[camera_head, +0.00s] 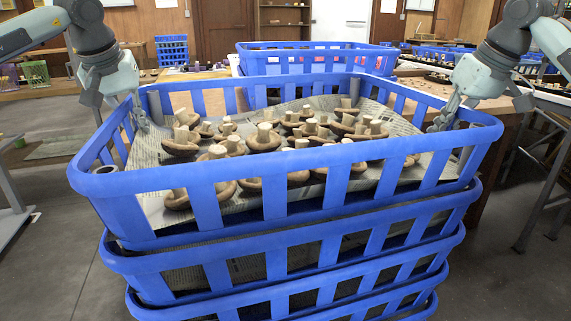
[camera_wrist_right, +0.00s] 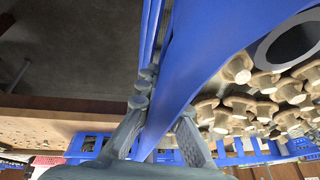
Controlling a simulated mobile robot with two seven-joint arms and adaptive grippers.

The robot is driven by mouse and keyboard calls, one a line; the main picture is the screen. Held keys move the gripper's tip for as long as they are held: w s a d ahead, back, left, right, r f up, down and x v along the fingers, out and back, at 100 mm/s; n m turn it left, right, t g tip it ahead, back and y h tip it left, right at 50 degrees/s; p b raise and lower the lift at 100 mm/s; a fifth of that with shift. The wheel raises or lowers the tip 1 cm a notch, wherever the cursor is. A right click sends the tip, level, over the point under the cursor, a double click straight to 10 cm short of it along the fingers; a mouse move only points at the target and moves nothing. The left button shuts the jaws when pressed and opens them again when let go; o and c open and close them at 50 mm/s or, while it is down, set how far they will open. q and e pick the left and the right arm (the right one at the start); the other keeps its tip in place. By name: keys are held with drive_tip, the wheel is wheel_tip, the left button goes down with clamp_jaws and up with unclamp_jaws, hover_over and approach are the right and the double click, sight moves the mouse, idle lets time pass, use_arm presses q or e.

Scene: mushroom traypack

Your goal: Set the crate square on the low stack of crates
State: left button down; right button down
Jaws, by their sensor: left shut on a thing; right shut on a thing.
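The blue slatted crate (camera_head: 300,166) is over a stack of similar blue crates (camera_head: 300,258), lined with newspaper and holding several brown mushrooms (camera_head: 265,138). Its rim looks roughly parallel to the rim below. I cannot tell whether it rests on the stack or hangs just above it. My left gripper (camera_head: 139,116) is shut on its left side rim. My right gripper (camera_head: 447,114) is shut on its right side rim. In the right wrist view, the right gripper's fingers (camera_wrist_right: 157,130) straddle the blue crate wall (camera_wrist_right: 205,55).
Another blue crate (camera_head: 310,48) stands behind, close to the far rim. A wooden table (camera_head: 505,135) is at the right, near the stack. A metal-legged stand (camera_head: 10,215) is at the left edge. Open grey floor (camera_head: 60,265) lies left of the stack.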

sight(123, 102)
use_arm(q)
drive_tip(key=shift+f, duration=0.35)
use_arm(e)
drive_tip(key=shift+f, duration=0.35)
use_arm(q)
drive_tip(key=c, duration=2.1)
unclamp_jaws()
drive_tip(key=shift+f, duration=0.15)
use_arm(e)
drive_tip(key=c, duration=2.1)
unclamp_jaws()
drive_tip(key=shift+d+f, duration=0.1)
drive_tip(key=shift+f, duration=0.05)
use_arm(q)
drive_tip(key=o, duration=0.4)
use_arm(e)
drive_tip(key=o, duration=0.4)
use_arm(q)
drive_tip(key=v, duration=1.2)
use_arm(e)
drive_tip(key=shift+s+r, duration=0.1)
drive_tip(key=shift+r, duration=0.1)
use_arm(q)
drive_tip(key=shift+s, duration=0.1)
use_arm(e)
drive_tip(key=v, duration=1.2)
